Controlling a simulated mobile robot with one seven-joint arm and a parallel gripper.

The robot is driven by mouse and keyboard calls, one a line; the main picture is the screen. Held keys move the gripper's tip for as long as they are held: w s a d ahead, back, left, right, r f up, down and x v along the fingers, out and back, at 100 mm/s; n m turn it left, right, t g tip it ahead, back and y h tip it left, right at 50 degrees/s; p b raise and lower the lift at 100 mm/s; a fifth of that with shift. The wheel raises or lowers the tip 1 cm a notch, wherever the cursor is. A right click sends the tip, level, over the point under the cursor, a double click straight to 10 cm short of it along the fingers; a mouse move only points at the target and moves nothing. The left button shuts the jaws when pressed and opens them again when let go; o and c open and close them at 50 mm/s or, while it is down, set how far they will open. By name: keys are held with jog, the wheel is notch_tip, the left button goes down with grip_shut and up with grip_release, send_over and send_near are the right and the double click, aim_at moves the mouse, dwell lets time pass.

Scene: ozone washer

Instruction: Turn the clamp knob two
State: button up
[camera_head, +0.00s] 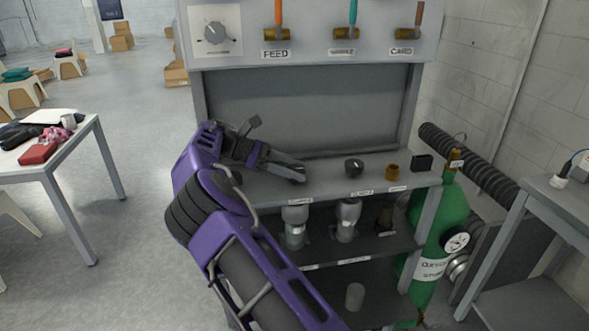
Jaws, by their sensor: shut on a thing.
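A dark round knob (354,166) stands on the grey shelf top (325,178), above a label too small to read surely. My gripper (301,173) is to the left of this knob and apart from it, low over the shelf top near another small label. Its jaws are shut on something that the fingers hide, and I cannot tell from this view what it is. A brass-coloured knob or fitting (392,171) stands to the right of the dark knob.
A black block (422,162) sits at the shelf's right end. Fittings with clear cups (347,220) hang below the shelf top. A green cylinder (430,240) with a gauge stands at the right. Levers marked FEED (279,34) and CARD (404,34) are above.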

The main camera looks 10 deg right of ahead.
jog(key=shift+s+f+m+g+y, duration=0.1)
jog(key=shift+f+m+g+y, duration=0.15)
jog(key=shift+m+g, duration=0.3)
jog(key=shift+f+m+g+y, duration=0.1)
jog(key=shift+m+g+y, duration=0.15)
jog(key=shift+m+g, duration=0.3)
jog(key=o, duration=1.4)
jog(key=shift+d, duration=0.1)
jog(key=shift+r, duration=0.15)
